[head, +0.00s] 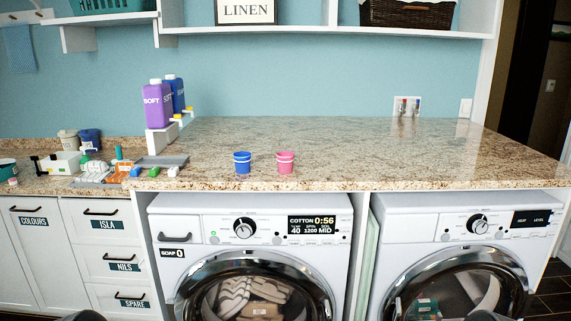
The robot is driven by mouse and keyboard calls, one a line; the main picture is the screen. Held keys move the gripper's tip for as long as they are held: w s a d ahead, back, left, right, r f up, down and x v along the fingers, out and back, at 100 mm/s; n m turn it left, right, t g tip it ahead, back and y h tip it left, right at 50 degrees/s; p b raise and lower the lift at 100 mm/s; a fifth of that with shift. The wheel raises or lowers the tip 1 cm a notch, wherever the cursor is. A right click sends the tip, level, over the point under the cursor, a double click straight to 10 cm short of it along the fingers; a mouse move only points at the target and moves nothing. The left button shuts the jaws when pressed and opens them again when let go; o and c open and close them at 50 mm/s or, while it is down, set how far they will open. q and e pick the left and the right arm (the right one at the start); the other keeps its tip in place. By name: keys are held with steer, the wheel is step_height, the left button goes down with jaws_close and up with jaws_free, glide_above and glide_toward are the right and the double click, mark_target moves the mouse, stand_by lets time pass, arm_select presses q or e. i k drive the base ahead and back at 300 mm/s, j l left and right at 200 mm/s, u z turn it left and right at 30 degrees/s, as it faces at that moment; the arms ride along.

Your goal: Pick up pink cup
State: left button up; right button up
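The pink cup (286,164) stands upright near the front edge of the granite counter (345,148), above the left washing machine. It has a light band near its rim. A blue cup (242,164) of similar shape stands a short way to its left, apart from it. Neither gripper shows in the head view; only small dark rounded shapes cut into the bottom edge, and I cannot tell what they are. Nothing is touching the pink cup.
Purple (157,104) and blue (178,94) bottles stand on a white stand at the counter's left. Small cleaning items crowd the lower counter further left. The counter right of the pink cup is clear. Two washing machines (375,238) sit below.

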mark_target(284, 159)
steer(key=i+l, duration=0.15)
steer(key=l, duration=0.2)
steer(key=i+l, duration=0.1)
steer(key=l, duration=0.25)
steer(key=i+l, duration=0.15)
steer(key=l, duration=0.2)
steer(key=i+l, duration=0.15)
steer(key=l, duration=0.2)
steer(key=i+l, duration=0.1)
steer(key=l, duration=0.25)
steer(key=i+l, duration=0.15)
steer(key=l, duration=0.2)
